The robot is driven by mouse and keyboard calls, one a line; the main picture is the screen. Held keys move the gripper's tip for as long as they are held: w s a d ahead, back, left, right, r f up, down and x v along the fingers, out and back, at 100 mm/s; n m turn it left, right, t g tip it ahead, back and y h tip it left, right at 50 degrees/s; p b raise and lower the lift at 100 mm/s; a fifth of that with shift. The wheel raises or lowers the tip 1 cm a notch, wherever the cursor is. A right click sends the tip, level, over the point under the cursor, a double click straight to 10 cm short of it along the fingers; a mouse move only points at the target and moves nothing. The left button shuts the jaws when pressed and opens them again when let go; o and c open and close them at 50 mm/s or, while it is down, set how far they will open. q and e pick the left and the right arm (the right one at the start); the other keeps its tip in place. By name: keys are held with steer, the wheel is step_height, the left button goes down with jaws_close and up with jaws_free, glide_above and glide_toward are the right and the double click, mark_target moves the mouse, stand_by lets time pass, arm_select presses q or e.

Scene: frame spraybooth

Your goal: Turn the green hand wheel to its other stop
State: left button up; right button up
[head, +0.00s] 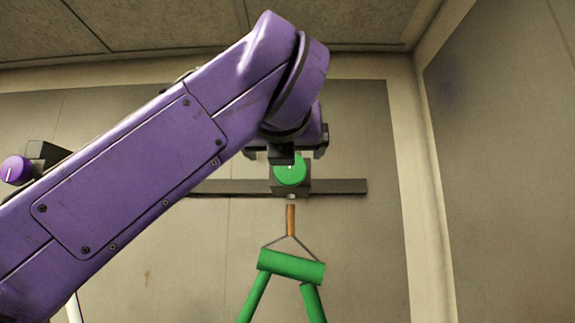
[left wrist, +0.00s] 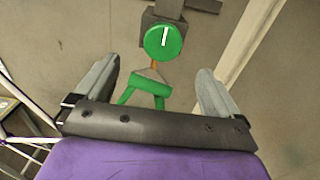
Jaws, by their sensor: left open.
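The green hand wheel (head: 289,174) is mounted on a dark block on the rail, and its top is partly hidden by my left gripper (head: 286,149) in the head view. In the left wrist view the whole round face of the green hand wheel (left wrist: 156,46) shows, with a white line that looks nearly upright, tilted slightly. My left gripper (left wrist: 158,66) is open, its two grey fingers wide apart and empty. The wheel appears beyond the fingertips, between them in the picture, with no contact visible. My right gripper is in neither view.
A green tube frame (head: 291,264) hangs below the wheel from an orange-brown hanger (head: 290,220). A dark rail (head: 338,186) runs along the back wall. A purple knob (head: 15,170) with a white line is at far left. The right side is open up to the wall (head: 500,180).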

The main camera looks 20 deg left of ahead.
mark_target(289, 169)
arm_select(q)
steer(key=p+x, duration=0.4)
steer(key=x, duration=0.6)
steer(key=shift+w+d+f, duration=0.15)
steer(key=shift+w+f, duration=0.05)
steer(key=shift+d, duration=0.15)
steer(key=shift+w, duration=0.1)
steer(key=c, duration=1)
